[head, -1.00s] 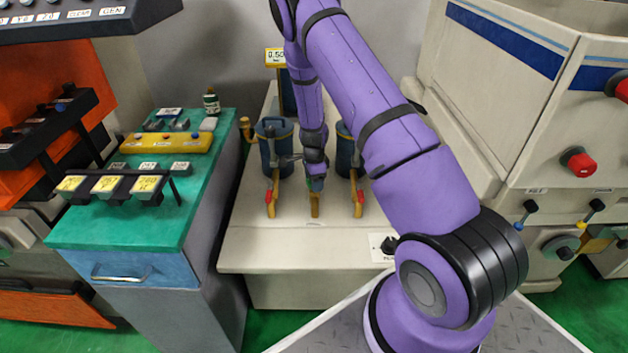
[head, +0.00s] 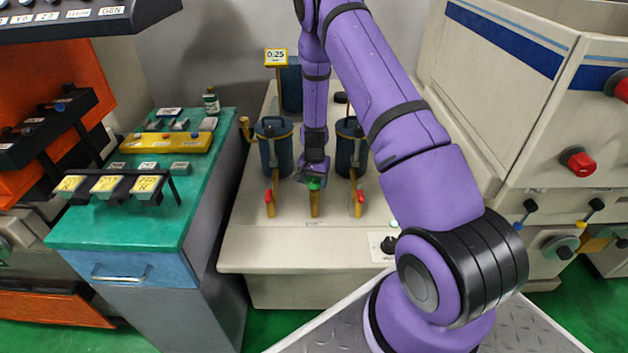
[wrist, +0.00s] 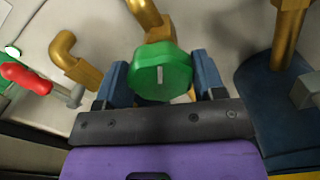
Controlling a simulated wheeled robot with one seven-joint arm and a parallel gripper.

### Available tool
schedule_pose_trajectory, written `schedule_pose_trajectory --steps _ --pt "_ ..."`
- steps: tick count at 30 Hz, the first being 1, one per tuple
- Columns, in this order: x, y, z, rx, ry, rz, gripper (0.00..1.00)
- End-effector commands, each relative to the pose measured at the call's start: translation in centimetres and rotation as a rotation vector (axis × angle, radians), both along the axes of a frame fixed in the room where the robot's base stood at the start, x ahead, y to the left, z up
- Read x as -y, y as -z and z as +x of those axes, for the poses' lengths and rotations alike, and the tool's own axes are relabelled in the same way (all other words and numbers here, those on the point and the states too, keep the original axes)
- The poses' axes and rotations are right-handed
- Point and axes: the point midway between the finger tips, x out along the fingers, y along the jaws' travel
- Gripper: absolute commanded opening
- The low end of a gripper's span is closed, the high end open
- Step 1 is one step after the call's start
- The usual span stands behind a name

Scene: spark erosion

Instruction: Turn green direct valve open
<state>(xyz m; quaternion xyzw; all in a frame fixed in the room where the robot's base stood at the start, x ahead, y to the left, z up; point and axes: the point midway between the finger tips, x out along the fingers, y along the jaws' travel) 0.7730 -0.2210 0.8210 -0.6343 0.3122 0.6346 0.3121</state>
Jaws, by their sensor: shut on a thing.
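The green valve knob (wrist: 160,72) is a faceted round handle with a pale mark line on its face, upright in the wrist view. In the head view the green knob (head: 315,184) sits on a brass pipe in the middle of the pale machine bench. My gripper (wrist: 161,80) has one blue finger on each side of the knob and is shut on it. In the head view my gripper (head: 313,178) comes down from above and behind and partly covers the knob.
Red-handled valves (head: 269,196) and (head: 359,196) stand left and right of the green one. Blue canisters (head: 275,148) and (head: 351,147) stand close behind. A yellow sign (head: 276,57) reads 0.25. A brass elbow pipe (wrist: 75,60) is near my left finger.

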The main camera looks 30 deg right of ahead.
Motion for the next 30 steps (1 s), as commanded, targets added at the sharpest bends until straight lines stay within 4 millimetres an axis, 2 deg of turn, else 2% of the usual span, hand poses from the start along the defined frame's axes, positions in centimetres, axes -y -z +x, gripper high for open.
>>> schedule_pose_trajectory --steps 21,30 --pt "0.19 -0.06 0.00 0.002 -0.670 -0.001 0.39" --pt "0.24 -0.06 0.01 0.003 -0.884 -0.001 0.39"
